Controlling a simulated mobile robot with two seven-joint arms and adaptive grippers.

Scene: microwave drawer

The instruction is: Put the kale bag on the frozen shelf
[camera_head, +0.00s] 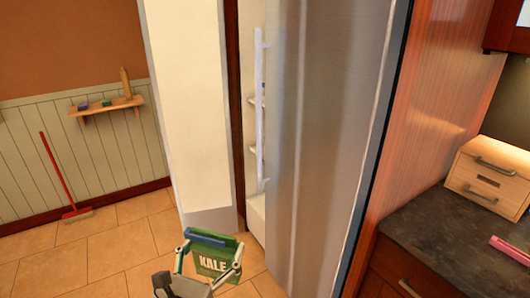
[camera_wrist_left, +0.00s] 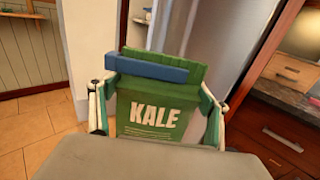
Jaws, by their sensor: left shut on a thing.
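The kale bag (camera_head: 213,266) is green with white lettering and a blue strip across its top. It is in the low middle of the head view and fills the middle of the left wrist view (camera_wrist_left: 155,115). My left gripper (camera_head: 211,250) is shut on the bag, one finger along each side, holding it upright in front of the fridge. The fridge's steel door (camera_head: 320,130) stands partly open. Through a narrow gap beside it, pale inner shelves (camera_head: 254,150) show; most of the interior is hidden, and I cannot tell which is the frozen shelf. My right gripper is out of view.
A tall white panel (camera_head: 190,110) stands left of the gap. On the right is a dark counter (camera_head: 430,220) with a wooden bread box (camera_head: 490,180). A small wall shelf (camera_head: 105,107) and a red broom (camera_head: 60,175) are far left. The tiled floor (camera_head: 110,245) at left is clear.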

